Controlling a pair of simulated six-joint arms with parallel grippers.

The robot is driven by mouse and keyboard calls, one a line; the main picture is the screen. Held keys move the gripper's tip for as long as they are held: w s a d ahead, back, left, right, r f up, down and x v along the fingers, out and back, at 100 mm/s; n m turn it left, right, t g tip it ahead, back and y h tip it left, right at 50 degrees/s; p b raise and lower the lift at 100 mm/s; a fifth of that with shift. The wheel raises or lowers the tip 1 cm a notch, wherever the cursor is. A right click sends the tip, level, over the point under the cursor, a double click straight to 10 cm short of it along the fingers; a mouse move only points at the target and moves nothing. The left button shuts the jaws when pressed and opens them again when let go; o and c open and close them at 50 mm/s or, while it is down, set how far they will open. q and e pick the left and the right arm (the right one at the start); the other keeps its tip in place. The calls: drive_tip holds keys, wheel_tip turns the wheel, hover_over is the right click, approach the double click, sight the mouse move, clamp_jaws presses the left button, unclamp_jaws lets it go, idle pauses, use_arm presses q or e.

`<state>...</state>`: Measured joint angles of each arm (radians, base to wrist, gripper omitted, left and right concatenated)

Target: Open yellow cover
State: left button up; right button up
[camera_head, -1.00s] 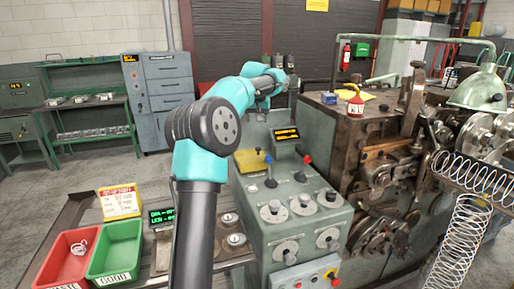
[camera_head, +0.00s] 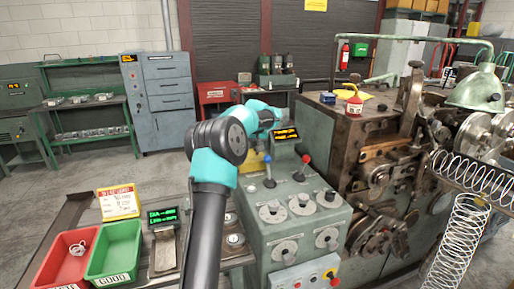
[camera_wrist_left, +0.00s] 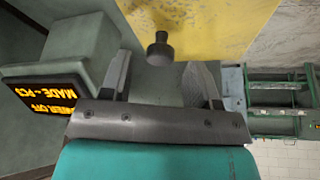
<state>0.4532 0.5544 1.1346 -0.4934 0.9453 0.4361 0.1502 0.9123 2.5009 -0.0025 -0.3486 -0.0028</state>
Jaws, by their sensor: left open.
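The yellow cover (camera_head: 250,163) shows at the back left of the green control console, mostly hidden behind my left arm. In the left wrist view the yellow cover (camera_wrist_left: 215,25) is a flat yellow panel across the top. A dark round knob (camera_wrist_left: 159,50) stands at its edge, between the fingertips of my left gripper (camera_wrist_left: 157,65). The gripper is open, with a gap on both sides of the knob. I cannot tell how deep the knob lies between the fingers. In the head view the fingers are hidden by the arm. My right gripper is not in view.
An orange-lettered display (camera_head: 286,134) stands beside the cover; it also shows in the left wrist view (camera_wrist_left: 45,100). Red (camera_head: 62,262) and green (camera_head: 113,255) bins lie left. The coiling machine (camera_head: 350,150) stands right.

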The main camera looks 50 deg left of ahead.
use_arm(q)
drive_tip(key=shift+x, duration=0.8)
drive_tip(key=shift+c, duration=0.3)
clamp_jaws()
